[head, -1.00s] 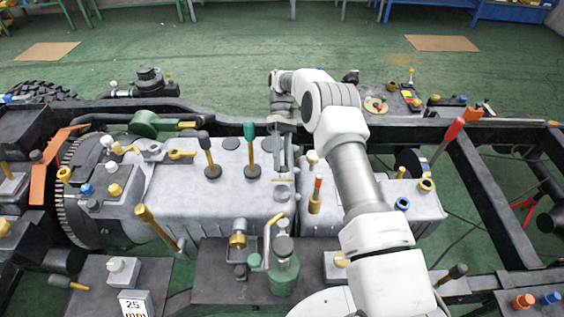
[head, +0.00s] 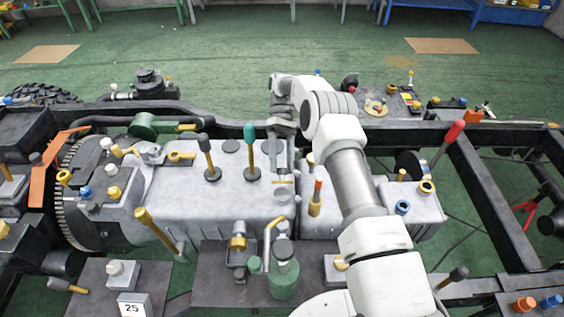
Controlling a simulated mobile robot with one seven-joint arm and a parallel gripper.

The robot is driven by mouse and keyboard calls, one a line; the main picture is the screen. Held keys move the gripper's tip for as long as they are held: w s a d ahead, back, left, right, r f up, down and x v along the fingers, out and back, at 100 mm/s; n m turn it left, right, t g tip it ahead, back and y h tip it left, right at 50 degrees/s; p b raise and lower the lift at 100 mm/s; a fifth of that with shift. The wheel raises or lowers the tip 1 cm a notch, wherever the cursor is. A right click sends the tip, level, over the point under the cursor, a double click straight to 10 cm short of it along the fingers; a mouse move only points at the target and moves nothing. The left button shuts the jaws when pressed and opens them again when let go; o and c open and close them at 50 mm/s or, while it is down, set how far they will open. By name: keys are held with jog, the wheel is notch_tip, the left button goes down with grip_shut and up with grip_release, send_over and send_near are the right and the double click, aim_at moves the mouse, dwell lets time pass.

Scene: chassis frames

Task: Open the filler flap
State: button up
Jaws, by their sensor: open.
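My gripper (head: 283,174) points down over the grey housing (head: 230,207), close to the gap between its two blocks. It is open. Just below the fingertips is a small round grey piece (head: 281,195) with a thin yellowish strip at its far edge. This may be the filler flap, but it is small and partly covered by my gripper, so I cannot tell whether it is shut. I cannot tell whether the fingers touch it.
A teal-knobbed lever (head: 250,150) and a dark-knobbed lever (head: 207,155) stand left of my gripper. An orange-topped yellow post (head: 315,197) stands to the right. A green bottle-shaped part (head: 284,275) with a bent pipe stands in front.

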jog(key=shift+r, duration=0.1)
jog(key=s+d+r+p, duration=0.2)
jog(key=s+d+r, duration=0.1)
jog(key=d+r, duration=0.7)
jog(key=shift+s+d+r, duration=0.3)
jog(key=shift+d+r, duration=0.1)
jog(key=shift+d, duration=0.2)
